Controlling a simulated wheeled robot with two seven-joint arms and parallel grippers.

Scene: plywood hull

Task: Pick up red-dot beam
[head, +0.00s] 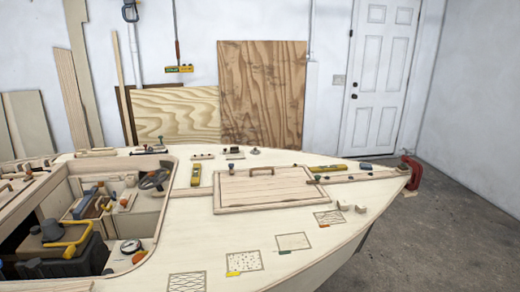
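I cannot make out a beam with a red dot for certain in the head view; marks on the small pieces are too small to tell. A small pale wooden bar (202,157) with dark spots lies at the back of the plywood deck (200,225). Another light wooden bar (96,152) lies at the deck's back left. Two small light wooden pieces (343,206) (361,209) lie on the right part of the deck. Neither of my grippers is in view.
A raised hatch cover (272,190) with a wooden handle sits mid-deck. Yellow levels (196,175) (325,168) lie near it. The open cockpit (155,205) at left holds several tools. A red clamp (412,172) grips the bow. Patterned squares (187,282) mark the front deck.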

